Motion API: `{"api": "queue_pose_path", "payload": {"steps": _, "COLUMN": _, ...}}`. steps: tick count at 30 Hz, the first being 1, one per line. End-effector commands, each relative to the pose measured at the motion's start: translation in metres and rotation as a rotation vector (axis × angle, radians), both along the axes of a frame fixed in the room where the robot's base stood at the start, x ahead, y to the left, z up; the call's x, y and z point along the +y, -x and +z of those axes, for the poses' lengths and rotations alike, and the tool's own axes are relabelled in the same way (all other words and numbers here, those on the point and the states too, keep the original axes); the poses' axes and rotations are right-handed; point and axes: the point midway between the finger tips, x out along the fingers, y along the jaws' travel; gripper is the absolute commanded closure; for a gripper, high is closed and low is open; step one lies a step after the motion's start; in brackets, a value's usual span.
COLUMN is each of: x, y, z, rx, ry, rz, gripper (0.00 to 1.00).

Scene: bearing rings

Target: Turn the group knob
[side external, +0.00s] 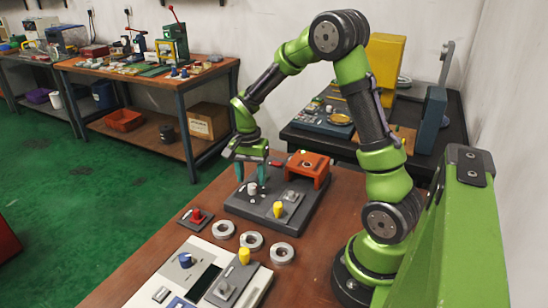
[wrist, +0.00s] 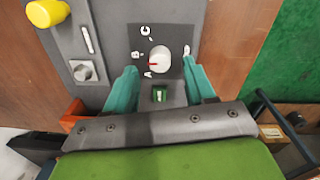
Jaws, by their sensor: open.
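The group knob, a round white knob (wrist: 160,59) with a red pointer mark, sits on a dark plate with the letters A, B and C beside it. The red mark is on the knob's left side, close to the A. My gripper (wrist: 161,68) is open, with a teal finger on each side of the knob and a visible gap to both. In the side external view my gripper (side external: 251,178) points down over the far left part of the dark grey device (side external: 240,208), and the white knob (side external: 252,189) shows between its fingers. Finger height is hard to tell.
A yellow knob (side external: 278,209) and an orange bracket (side external: 310,163) stand on the same device. Several metal rings, a red-knobbed box (side external: 196,216) and a white control panel (side external: 180,278) lie nearer on the table.

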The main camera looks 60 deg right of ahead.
Motion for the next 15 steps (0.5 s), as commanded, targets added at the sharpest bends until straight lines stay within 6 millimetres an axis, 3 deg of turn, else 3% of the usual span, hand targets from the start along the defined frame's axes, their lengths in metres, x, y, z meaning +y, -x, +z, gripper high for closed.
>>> {"api": "queue_pose_path", "payload": {"steps": 6, "x": 0.0, "y": 0.001, "z": -0.024, "rx": 0.001, "ry": -0.001, "rz": 0.0, "gripper": 0.46}}
{"api": "queue_pose_path", "payload": {"steps": 15, "x": 0.0, "y": 0.001, "z": -0.028, "rx": -0.001, "ry": 0.0, "rz": 0.0, "gripper": 0.46}}
